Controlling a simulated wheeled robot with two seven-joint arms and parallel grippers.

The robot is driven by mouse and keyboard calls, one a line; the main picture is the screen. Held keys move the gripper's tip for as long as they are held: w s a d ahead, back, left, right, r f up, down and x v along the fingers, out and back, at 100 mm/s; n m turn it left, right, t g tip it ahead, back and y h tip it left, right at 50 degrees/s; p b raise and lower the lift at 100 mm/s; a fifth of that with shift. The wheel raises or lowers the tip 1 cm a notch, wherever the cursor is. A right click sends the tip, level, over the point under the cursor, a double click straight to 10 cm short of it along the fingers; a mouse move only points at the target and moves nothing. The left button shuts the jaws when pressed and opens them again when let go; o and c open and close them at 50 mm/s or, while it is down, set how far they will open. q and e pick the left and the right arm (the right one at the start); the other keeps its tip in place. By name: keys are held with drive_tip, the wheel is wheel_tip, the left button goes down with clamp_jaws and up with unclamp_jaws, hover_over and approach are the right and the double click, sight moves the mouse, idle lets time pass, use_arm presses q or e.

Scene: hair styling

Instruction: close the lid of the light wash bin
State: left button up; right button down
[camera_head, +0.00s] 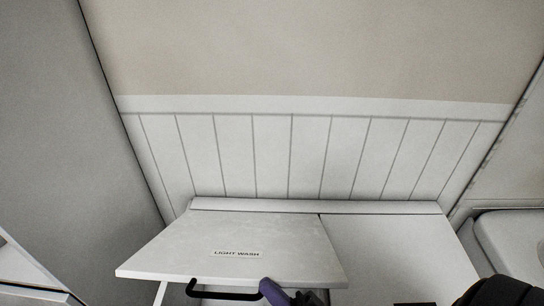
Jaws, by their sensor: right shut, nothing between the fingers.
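The light wash bin's lid (240,240) is a white panel labelled "LIGHT WASH" in the lower middle of the head view. It is tilted, with its front edge raised above the bin and a gap showing below. A black bar handle (222,295) shows under the front edge. My right gripper (272,291), with purple and dark parts, is at the bottom edge of the view, by the handle's right end and just below the lid's front edge. It is shut and empty; I cannot tell whether it touches the lid. My left gripper is out of view.
A second white panel (395,255) lies flat to the right of the lid. Panelled white wall (310,155) stands behind, and a grey surface (70,130) rises at the left. A white rounded fixture (515,235) is at the right edge.

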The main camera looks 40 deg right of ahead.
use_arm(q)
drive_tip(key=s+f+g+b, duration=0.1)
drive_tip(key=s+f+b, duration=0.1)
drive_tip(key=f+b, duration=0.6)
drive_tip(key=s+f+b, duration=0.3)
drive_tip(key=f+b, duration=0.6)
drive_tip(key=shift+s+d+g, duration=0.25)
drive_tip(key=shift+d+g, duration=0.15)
use_arm(e)
drive_tip(key=s+a+f+n+g+y, duration=0.1)
drive_tip(key=s+a+f+n+y, duration=0.1)
drive_tip(key=f, duration=0.8)
drive_tip(key=s+a+f+n+g+y, duration=0.1)
drive_tip(key=f+n+y, duration=0.4)
drive_tip(key=f, duration=0.6)
drive_tip(key=shift+s+a+n+g, duration=0.35)
drive_tip(key=shift+s+n+g, duration=0.15)
drive_tip(key=shift+s+n, duration=0.35)
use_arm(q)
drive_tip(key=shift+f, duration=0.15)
use_arm(e)
drive_tip(key=shift+s+f, duration=0.1)
